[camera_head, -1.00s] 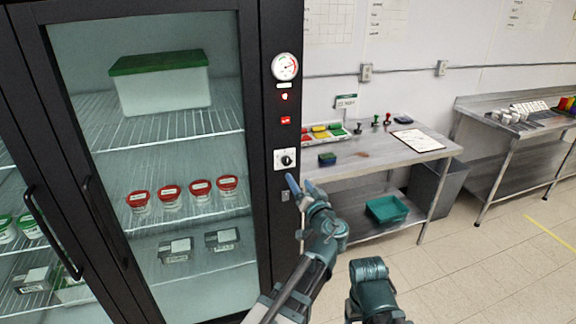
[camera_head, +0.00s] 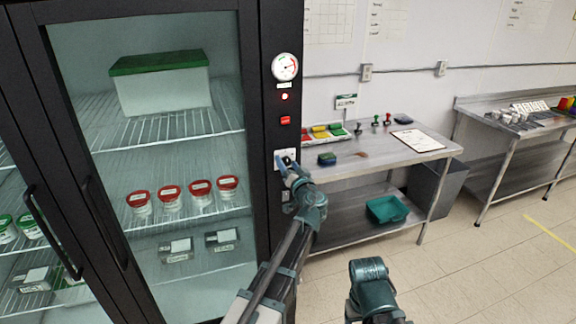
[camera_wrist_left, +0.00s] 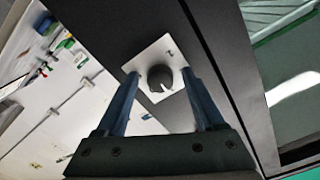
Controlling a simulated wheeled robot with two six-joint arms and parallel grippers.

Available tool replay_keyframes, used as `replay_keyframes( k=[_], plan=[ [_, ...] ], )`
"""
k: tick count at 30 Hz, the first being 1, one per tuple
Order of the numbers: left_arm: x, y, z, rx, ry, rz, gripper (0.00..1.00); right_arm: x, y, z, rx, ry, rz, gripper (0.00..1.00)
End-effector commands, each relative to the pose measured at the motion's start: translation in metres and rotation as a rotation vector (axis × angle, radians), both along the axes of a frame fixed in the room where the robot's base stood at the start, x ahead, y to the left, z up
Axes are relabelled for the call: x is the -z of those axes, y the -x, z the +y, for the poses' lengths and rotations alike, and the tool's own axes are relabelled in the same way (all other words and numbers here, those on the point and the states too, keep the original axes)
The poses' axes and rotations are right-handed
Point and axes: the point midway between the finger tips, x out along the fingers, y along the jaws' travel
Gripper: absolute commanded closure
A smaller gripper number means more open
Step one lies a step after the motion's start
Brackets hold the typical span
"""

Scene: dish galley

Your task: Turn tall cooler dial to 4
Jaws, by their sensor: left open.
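The tall cooler (camera_head: 265,215) is black with glass doors and fills the left of the head view. Its dial (camera_wrist_left: 160,80) is a round black knob with a pale mark on a white plate (camera_wrist_left: 178,66), seen in the left wrist view. The numbers on the plate are too small to read. In the head view my gripper partly hides the plate. My left gripper (camera_head: 285,160) is open at the dial; in the wrist view its blue fingers stand on either side of the knob, with no clear contact. My right gripper is out of sight; only part of that arm shows.
Above the dial on the cooler's frame are a round gauge (camera_head: 285,67), a red light (camera_head: 285,97) and a red switch (camera_head: 286,120). A steel table (camera_head: 370,155) with trays and stamps stands to the right. The floor in front is clear.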

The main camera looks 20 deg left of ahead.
Motion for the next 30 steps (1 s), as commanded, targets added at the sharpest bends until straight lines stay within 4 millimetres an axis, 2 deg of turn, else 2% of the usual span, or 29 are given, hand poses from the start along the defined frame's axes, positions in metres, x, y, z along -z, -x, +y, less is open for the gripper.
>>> replay_keyframes(
  k=[2, 13, 23, 30],
  plan=[
    [0.0000, 0.0001, -0.0001, 0.000, 0.000, 0.000, 0.34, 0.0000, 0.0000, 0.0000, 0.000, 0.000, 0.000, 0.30],
    [0.0001, 0.0002, -0.0002, 0.000, 0.000, 0.000, 1.00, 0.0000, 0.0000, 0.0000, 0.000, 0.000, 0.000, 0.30],
    [0.0000, 0.0003, -0.0005, 0.000, -0.025, 0.017, 1.00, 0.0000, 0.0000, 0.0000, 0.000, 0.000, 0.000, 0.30],
    [-0.0001, 0.0004, -0.0003, 0.000, -0.140, 0.095, 1.00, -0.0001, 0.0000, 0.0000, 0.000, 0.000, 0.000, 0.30]
  ],
)
